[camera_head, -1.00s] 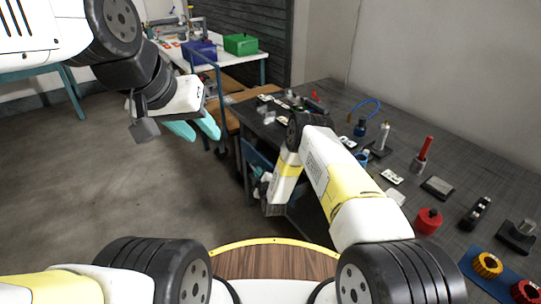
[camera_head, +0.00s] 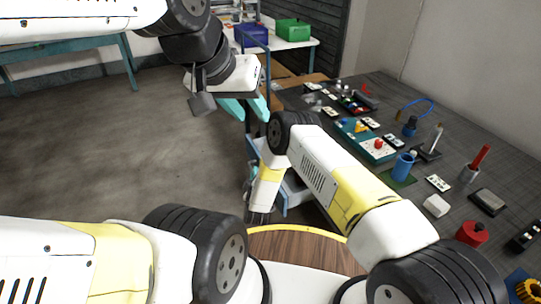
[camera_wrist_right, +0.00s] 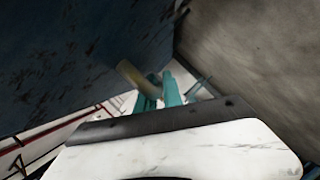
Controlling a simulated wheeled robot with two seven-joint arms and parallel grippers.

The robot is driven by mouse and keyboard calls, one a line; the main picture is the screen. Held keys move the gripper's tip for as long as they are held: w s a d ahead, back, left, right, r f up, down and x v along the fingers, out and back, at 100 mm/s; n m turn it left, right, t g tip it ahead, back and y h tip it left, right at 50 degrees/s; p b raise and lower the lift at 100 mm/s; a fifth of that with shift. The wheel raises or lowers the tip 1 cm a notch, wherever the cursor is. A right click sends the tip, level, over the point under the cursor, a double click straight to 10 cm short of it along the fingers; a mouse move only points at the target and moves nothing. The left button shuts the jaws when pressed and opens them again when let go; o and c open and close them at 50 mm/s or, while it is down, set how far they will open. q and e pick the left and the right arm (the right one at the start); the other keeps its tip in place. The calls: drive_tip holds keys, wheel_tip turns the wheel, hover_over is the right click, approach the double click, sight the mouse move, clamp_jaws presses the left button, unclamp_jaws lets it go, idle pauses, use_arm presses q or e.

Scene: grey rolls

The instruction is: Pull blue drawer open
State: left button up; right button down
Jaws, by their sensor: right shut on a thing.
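The blue drawer (camera_head: 284,197) is under the dark workbench in the head view, mostly hidden behind my right arm. A blue edge and a pale strip of it show beside the wrist, and it appears to stand out from the bench. In the right wrist view a scuffed dark blue panel (camera_wrist_right: 60,60) fills the upper left, with a pale brass-coloured handle (camera_wrist_right: 130,75) on it. My right gripper (camera_wrist_right: 160,91) has its teal fingers shut at that handle. My left gripper (camera_head: 248,108) is open and empty, in the air left of the bench.
The dark workbench (camera_head: 455,150) holds a teal tray (camera_head: 376,151), a blue cup (camera_head: 403,167), a red container (camera_head: 472,233) and other small items. A far table carries a blue bin (camera_head: 251,35) and a green bin (camera_head: 294,30). The floor at left is clear.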

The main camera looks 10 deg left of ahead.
drive_tip(key=shift+s+a, duration=0.1)
drive_tip(key=shift+a, duration=0.05)
drive_tip(key=c, duration=1.8)
unclamp_jaws()
drive_tip(key=shift+o, duration=0.2)
drive_tip(key=v, duration=0.7)
drive_tip(key=shift+s, duration=0.35)
drive_tip(key=shift+r, duration=0.15)
